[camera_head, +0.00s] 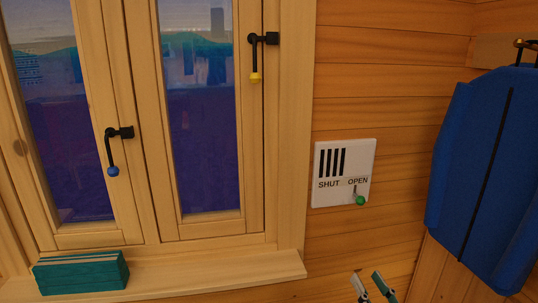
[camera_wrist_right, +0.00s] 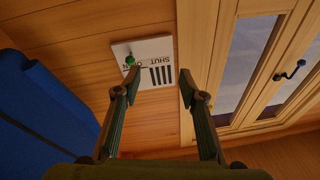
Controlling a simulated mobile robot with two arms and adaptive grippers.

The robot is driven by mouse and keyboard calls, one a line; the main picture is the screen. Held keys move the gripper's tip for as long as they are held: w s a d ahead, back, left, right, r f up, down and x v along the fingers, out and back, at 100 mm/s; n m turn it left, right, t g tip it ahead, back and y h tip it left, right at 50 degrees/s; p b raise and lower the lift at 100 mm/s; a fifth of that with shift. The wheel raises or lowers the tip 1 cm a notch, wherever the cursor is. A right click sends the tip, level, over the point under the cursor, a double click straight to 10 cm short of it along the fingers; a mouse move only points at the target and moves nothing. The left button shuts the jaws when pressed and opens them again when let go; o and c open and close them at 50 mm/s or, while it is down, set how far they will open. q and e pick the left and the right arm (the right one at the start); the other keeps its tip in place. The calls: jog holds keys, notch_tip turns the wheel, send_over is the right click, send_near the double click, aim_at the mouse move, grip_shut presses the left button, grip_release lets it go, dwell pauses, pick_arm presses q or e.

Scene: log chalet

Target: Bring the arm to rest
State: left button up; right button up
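My right gripper (camera_head: 373,286) shows at the bottom edge of the head view, below the white panel and apart from it. Only its fingertips show there. In the right wrist view my right gripper (camera_wrist_right: 152,84) has its two fingers spread wide, with nothing between them. The white wall panel (camera_head: 331,161) has dark vent slots and the words SHUT and OPEN. Its small lever with a green knob (camera_head: 360,200) sits under OPEN. The panel also shows beyond the fingers in the wrist view (camera_wrist_right: 150,48), with the green knob (camera_wrist_right: 130,60). My left gripper is not in view.
A window with a blue-knobbed handle (camera_head: 112,170) and a yellow-knobbed handle (camera_head: 255,77) is at left. A teal box (camera_head: 82,275) stands on the sill (camera_head: 225,273). A large blue item (camera_head: 485,160) hangs at right. The log wall around the panel is clear.

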jog(key=s+a+f+g+h, duration=0.4)
jog(key=s+f+g, duration=0.4)
jog(key=s+f, duration=0.5)
jog(key=s+f+n+g+h, duration=0.1)
jog(key=s+f+g, duration=0.25)
jog(key=s, duration=0.65)
jog(key=s+f+g, duration=0.2)
jog(key=s+g, duration=0.3)
jog(key=s, duration=0.5)
notch_tip(320, 180, down, 26)
jog(key=s, duration=0.2)
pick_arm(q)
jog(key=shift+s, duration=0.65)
pick_arm(e)
jog(key=s+d+f+g, duration=0.2)
jog(key=s+d+f, duration=0.1)
jog(key=s+f, duration=1.3)
jog(key=shift+s+f+n, duration=0.25)
jog(key=shift+s+n, duration=0.15)
jog(key=shift+s, duration=0.15)
